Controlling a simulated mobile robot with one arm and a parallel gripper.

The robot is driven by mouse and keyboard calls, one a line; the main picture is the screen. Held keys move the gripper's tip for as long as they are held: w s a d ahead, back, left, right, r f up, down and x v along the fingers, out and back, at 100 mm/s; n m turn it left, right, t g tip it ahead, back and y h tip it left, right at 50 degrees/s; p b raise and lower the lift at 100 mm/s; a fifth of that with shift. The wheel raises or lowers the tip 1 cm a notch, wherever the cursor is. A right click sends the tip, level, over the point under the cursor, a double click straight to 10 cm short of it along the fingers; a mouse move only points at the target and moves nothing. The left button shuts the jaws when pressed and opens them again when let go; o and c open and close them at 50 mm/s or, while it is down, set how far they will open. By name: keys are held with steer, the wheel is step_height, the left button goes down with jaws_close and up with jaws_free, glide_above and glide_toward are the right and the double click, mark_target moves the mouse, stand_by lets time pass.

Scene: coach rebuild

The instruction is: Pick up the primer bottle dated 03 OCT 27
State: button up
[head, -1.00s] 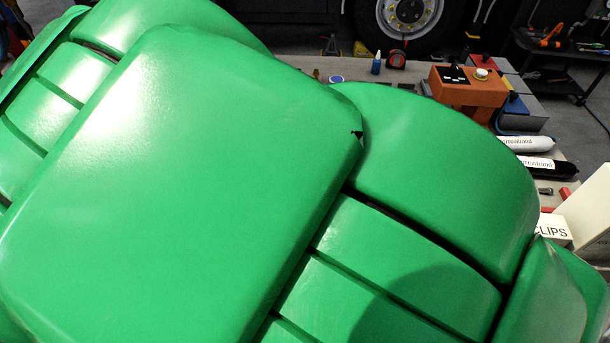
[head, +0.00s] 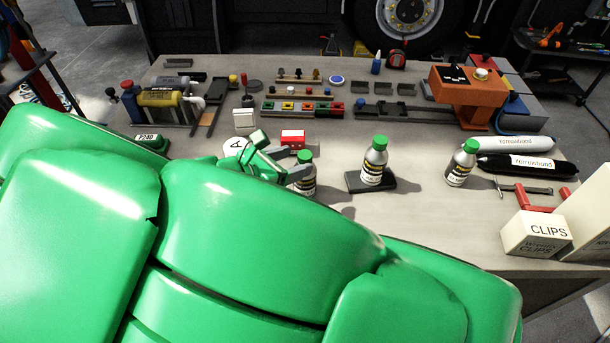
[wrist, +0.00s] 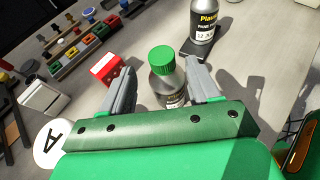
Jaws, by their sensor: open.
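Three grey bottles with green caps and black-and-white labels stand on the workbench: a left bottle (head: 306,184), a middle bottle (head: 374,168) on a dark pad (head: 357,184), and a right bottle (head: 460,168). I cannot read their dates surely. My gripper (head: 291,164) is open beside the left bottle. In the wrist view, my open gripper (wrist: 161,70) has the left bottle (wrist: 166,86) upright between its fingers, nearer the right finger; contact cannot be told. The middle bottle (wrist: 205,22) stands beyond, partly cut off.
A red-and-white box (head: 293,138) and a white box (head: 244,119) stand near my gripper. Two sealant tubes (head: 525,145) and a CLIPS box (head: 538,232) are at the right. An orange stand (head: 468,95) and trays are behind. My green arm covers the front.

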mark_target(299, 159)
steer(key=shift+d+r+x, duration=0.1)
steer(key=shift+r+x, duration=0.05)
steer(key=shift+x, duration=0.85)
steer(key=shift+d+r+x, duration=0.1)
steer(key=shift+r+x, duration=0.05)
steer(key=shift+x, duration=0.85)
jaws_close()
